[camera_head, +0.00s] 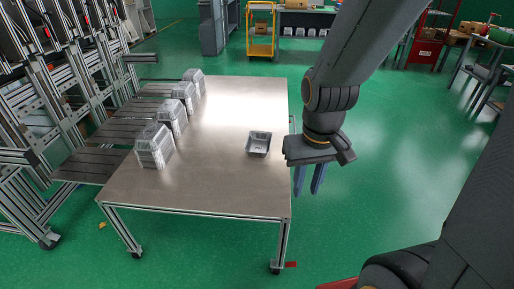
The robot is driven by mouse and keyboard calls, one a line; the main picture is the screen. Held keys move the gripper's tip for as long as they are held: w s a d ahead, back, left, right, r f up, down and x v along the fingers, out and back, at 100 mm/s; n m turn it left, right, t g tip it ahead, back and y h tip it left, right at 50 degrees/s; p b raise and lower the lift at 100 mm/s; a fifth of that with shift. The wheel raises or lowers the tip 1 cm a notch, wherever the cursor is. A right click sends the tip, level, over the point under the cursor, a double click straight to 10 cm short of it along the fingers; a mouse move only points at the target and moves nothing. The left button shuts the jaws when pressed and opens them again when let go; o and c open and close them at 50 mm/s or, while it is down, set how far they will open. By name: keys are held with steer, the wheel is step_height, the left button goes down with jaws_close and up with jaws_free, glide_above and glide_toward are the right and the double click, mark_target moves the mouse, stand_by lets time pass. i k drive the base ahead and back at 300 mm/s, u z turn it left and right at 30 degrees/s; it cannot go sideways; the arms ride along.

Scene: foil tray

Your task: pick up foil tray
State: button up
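A small silver foil tray (259,143) sits alone, open side up, near the right side of a metal-topped table (215,185). My gripper (309,190) points down just past the table's right edge, to the right of the tray and apart from it. Its two blue fingers show a narrow gap between them, with nothing seen in it. Several stacks of foil trays stand along the table's left side, the nearest stack (155,146) being the largest in view.
Dark slatted shelves (95,165) on a metal frame adjoin the table's left side. The table's middle and front are clear. A yellow cart (261,32) and a red cart (424,49) stand far back. Open green floor (390,170) lies to the right.

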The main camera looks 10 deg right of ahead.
mark_target(258, 143)
steer(key=k, duration=0.45)
steer(key=u, duration=1.4)
steer(key=i, duration=1.5)
steer(key=z, duration=0.75)
steer(key=i, duration=0.7)
steer(key=z, duration=0.7)
